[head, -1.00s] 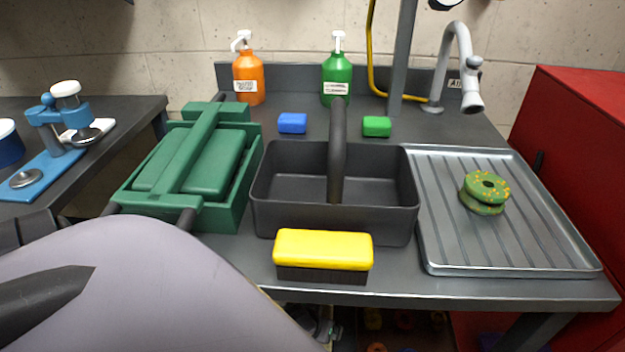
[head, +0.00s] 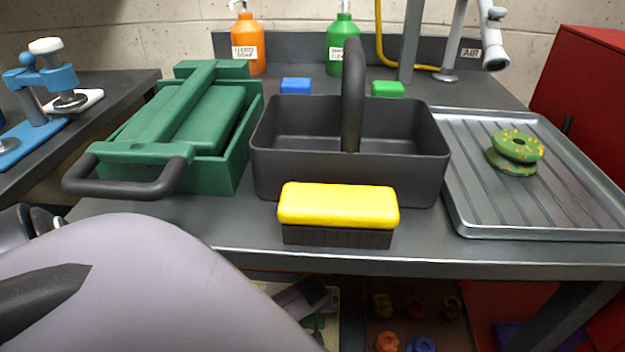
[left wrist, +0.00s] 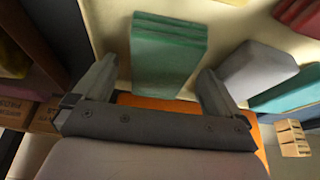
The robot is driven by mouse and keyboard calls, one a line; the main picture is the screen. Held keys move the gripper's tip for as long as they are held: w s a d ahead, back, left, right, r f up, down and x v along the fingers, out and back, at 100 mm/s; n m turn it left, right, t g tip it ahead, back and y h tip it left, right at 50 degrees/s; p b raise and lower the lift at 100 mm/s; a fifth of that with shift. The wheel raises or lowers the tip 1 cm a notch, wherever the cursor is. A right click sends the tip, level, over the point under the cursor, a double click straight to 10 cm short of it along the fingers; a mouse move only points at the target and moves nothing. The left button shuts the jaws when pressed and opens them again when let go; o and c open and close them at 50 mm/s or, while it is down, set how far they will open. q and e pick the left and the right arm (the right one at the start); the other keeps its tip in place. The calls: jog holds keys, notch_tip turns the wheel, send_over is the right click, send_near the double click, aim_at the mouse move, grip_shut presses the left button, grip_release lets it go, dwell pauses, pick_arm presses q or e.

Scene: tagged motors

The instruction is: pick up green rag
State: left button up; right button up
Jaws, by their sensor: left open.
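The green rag (left wrist: 168,52) shows in the left wrist view as a folded, layered green stack on a cream surface. My left gripper (left wrist: 160,70) is open, with one finger toward each side of the rag in the picture. I cannot tell how far the fingertips are from it. In the head view, part of my left arm fills the lower left. A small green patch (head: 315,322) shows below the bench edge beside a dark part; it may be the rag. My right gripper is not in view.
In the left wrist view, a grey folded stack (left wrist: 255,70) and a teal one (left wrist: 290,92) lie right of the rag; an orange thing (left wrist: 258,145) is beneath the gripper. In the head view, the bench edge (head: 450,262) overhangs a lower shelf. A yellow-topped brush (head: 338,205) stands near that edge.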

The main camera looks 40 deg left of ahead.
pick_arm(q)
jog(key=c, duration=1.1)
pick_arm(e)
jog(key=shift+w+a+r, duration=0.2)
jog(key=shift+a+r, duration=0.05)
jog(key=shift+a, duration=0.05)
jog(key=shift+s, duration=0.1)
